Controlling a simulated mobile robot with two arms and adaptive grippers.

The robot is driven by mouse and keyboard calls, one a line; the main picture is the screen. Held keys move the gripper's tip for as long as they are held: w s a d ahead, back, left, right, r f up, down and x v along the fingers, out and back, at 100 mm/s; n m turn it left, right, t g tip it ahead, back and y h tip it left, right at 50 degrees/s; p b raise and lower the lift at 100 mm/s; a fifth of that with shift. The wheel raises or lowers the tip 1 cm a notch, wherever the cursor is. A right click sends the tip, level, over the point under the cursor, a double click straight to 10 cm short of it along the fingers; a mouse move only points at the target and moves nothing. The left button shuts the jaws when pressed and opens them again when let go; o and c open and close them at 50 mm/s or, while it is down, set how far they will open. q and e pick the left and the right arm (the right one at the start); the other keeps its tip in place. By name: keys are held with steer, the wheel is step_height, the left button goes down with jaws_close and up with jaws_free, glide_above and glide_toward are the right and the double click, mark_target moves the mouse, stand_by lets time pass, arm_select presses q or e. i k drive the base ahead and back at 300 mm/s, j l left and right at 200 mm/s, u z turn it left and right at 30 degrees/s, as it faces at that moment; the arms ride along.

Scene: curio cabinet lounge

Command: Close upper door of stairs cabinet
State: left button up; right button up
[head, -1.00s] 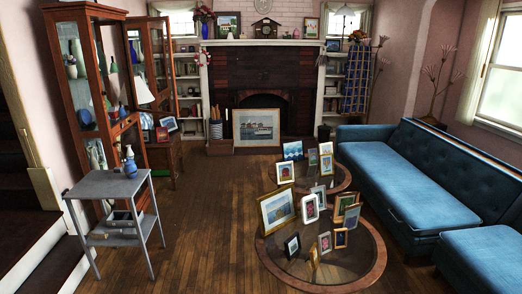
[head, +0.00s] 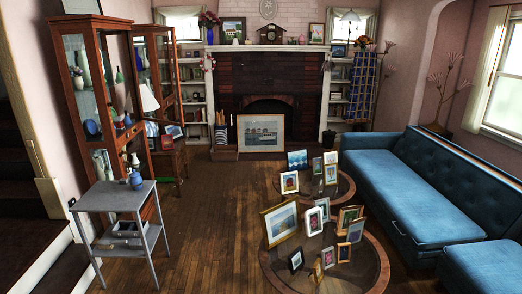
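A tall wooden cabinet with glass panes (head: 92,20) stands at the left beside the stairs. Vases and blue and green pieces show inside its upper part. A framed glass panel (head: 134,66) stands at its right side; I cannot tell clearly whether this is its upper door swung open or part of the cabinet behind. A second tall wooden glass-fronted piece (head: 156,27) stands farther back. The lower front of the near cabinet is partly hidden by a grey side table. Neither of my grippers is in view.
Stairs (head: 30,246) are at left. Glass coffee tables (head: 378,270) with several picture frames and a blue sofa (head: 419,190) fill the right. The wooden floor (head: 215,225) between is clear.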

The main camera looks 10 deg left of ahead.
mark_target(172, 29)
steer(key=i+u, duration=0.45)
steer(key=i, duration=0.7)
steer(key=i+u, duration=0.45)
steer(key=i, duration=0.75)
steer(key=i+l+u, duration=0.2)
steer(key=i, duration=0.25)
steer(key=i+l+u, duration=0.15)
steer(key=i, duration=0.25)
steer(key=i+l+u, duration=0.2)
steer(key=i+l, duration=0.15)
steer(key=i+l+u, duration=0.15)
steer(key=i+l, duration=0.25)
steer(key=i+l+u, duration=0.2)
steer(key=i+l, duration=0.15)
steer(key=i+l+u, duration=0.15)
steer(key=i+l, duration=0.15)
steer(key=l, duration=0.3)
steer(key=i+l+u, duration=0.2)
steer(key=l, duration=0.35)
steer(key=i+l+u, duration=0.15)
steer(key=i+l, duration=0.2)
steer(key=l, duration=0.25)
steer(key=i+l+u, duration=0.2)
steer(key=l, duration=0.4)
steer(key=i+l+u, duration=0.15)
steer(key=l, duration=0.5)
steer(key=i+l+u, duration=0.2)
steer(key=l, duration=0.45)
